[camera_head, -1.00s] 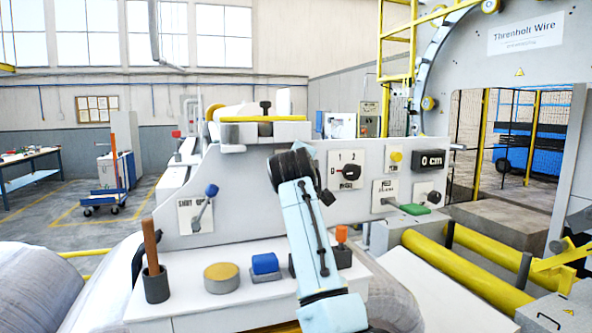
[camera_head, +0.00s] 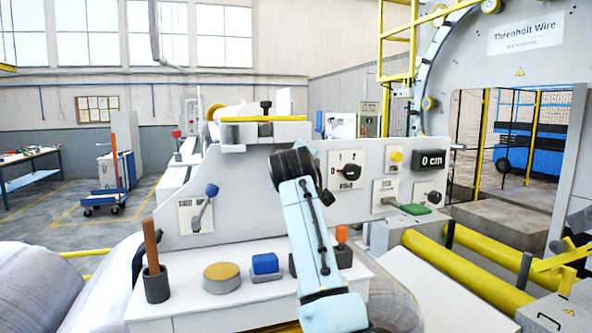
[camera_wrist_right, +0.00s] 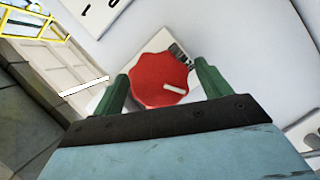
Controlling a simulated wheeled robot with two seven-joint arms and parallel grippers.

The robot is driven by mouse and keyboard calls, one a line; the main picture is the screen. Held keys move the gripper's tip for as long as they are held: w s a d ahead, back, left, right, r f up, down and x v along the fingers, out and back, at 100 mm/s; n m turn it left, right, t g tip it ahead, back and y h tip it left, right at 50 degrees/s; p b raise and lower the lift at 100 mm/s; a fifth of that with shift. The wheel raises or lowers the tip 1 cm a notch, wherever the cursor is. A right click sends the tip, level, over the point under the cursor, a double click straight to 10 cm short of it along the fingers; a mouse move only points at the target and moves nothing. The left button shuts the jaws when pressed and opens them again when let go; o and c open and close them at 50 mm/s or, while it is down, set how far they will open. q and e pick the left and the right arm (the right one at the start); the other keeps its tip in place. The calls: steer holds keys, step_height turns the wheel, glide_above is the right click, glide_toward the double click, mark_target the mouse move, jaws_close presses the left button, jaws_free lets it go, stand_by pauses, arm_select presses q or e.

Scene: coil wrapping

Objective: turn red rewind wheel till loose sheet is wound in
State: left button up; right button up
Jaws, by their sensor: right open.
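The red wheel (camera_wrist_right: 158,84) shows in the right wrist view, with a scalloped rim and a short white mark on its face. My right gripper (camera_wrist_right: 163,69) is open, with one green finger on each side of the wheel. The fingers lie very close to the rim; I cannot tell whether they touch it. In the head view my right gripper's dark end (camera_head: 291,168) is against the grey machine panel (camera_head: 250,190), and the arm hides the wheel there. I cannot pick out the loose sheet for certain. My left gripper is not in view.
The panel carries a blue-tipped lever (camera_head: 204,206), a black selector knob (camera_head: 349,172), a green handle (camera_head: 414,209) and a display reading 0 cm (camera_head: 432,160). A yellow round pad (camera_head: 222,277) and blue block (camera_head: 265,264) sit on the front shelf. Yellow rollers (camera_head: 465,268) lie right.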

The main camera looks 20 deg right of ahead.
steer(key=shift+s, duration=0.15)
steer(key=b+v, duration=0.4)
steer(key=v, duration=0.9)
steer(key=shift+b, duration=0.3)
steer(key=shift+s+a, duration=0.1)
